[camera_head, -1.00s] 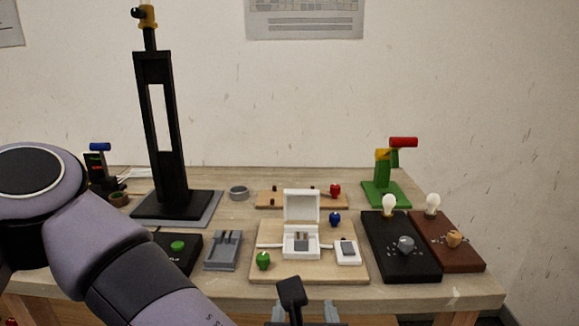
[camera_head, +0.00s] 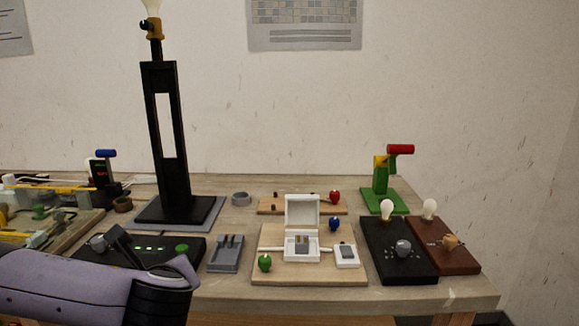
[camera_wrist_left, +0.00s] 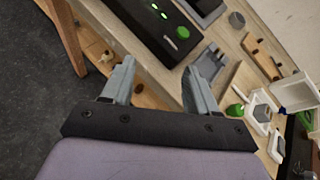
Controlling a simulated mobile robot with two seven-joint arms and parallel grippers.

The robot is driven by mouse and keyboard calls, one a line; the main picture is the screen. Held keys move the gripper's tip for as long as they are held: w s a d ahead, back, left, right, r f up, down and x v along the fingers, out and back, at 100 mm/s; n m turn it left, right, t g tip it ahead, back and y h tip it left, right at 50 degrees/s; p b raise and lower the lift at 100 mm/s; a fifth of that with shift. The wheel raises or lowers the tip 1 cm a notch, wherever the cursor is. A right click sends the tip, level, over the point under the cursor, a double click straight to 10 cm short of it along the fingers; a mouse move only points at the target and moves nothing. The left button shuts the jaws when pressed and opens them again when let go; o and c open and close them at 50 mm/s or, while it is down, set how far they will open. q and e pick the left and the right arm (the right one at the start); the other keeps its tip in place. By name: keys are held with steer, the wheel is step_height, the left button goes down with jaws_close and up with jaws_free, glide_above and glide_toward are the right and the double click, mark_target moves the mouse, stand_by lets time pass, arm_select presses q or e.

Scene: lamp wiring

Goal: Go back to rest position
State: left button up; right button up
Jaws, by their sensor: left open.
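My left arm's purple and black link (camera_head: 90,290) crosses the lower left of the head view, in front of the black control box (camera_head: 185,252). My left gripper (camera_wrist_left: 160,85) shows in the left wrist view with its two grey fingers wide apart and nothing between them. It hangs over the table's front edge, with the floor on one side and the black box with a green button (camera_wrist_left: 182,33) beyond the fingers. The fingers are not clearly seen in the head view. My right gripper is in neither view.
A tall black lamp stand (camera_head: 170,130) rises at the left. An open white box (camera_head: 302,245) sits on a wooden board (camera_head: 275,275) mid-table. A green stand (camera_head: 381,180) and two bulb boards, black (camera_head: 400,265) and brown (camera_head: 455,262), are at the right.

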arm_select(q)
steer(key=s+d+f+n+g+h, duration=0.25)
steer(key=d+f+n+h, duration=0.2)
steer(key=d+f, duration=0.3)
steer(key=s+d+f+n+g+h, duration=0.1)
steer(key=s+d+f+n+h, duration=0.2)
steer(key=d+f+h, duration=0.45)
steer(key=s+a+f+n+t+y, duration=0.1)
steer(key=s+a+f+n+y, duration=0.1)
steer(key=s+a+f+n, duration=0.45)
steer(key=s+a+f+n+y, duration=0.15)
steer(key=s+a+f, duration=0.3)
steer(key=a, duration=0.55)
steer(key=s+a+f+n+t+y, duration=0.1)
steer(key=s+a+f+n, duration=0.45)
steer(key=a, duration=0.25)
steer(key=w+d+n+t, duration=0.1)
steer(key=d+n, duration=0.3)
steer(key=d, duration=0.6)
step_height(320, 180, up, 4)
steer(key=p, duration=0.4)
steer(key=shift+w+r+p, duration=0.15)
steer(key=shift+p, duration=0.15)
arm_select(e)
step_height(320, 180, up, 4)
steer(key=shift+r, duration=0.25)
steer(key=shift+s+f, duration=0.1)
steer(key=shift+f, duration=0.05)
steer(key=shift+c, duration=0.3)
